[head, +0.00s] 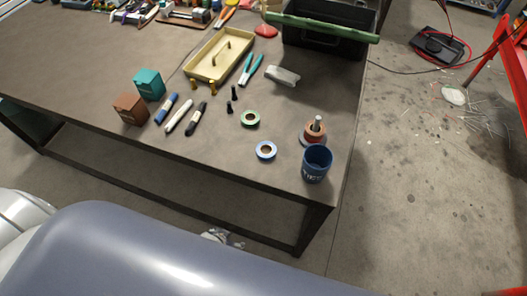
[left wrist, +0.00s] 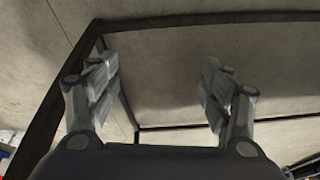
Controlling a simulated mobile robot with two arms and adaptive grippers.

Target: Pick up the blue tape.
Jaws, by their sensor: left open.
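The blue tape (head: 266,157) is a small roll lying flat on the dark table, near its front right part, in the head view. My left gripper (head: 222,237) shows only in part in the head view, low beyond the table's front edge, apart from the tape. In the left wrist view my left gripper (left wrist: 158,90) is open with nothing between its fingers. The tape is not visible in that view. My right gripper is in neither view.
A blue cup (head: 316,165) and a spindle with rings (head: 314,134) stand right of the tape. The table's (head: 215,165) front strip is bare.

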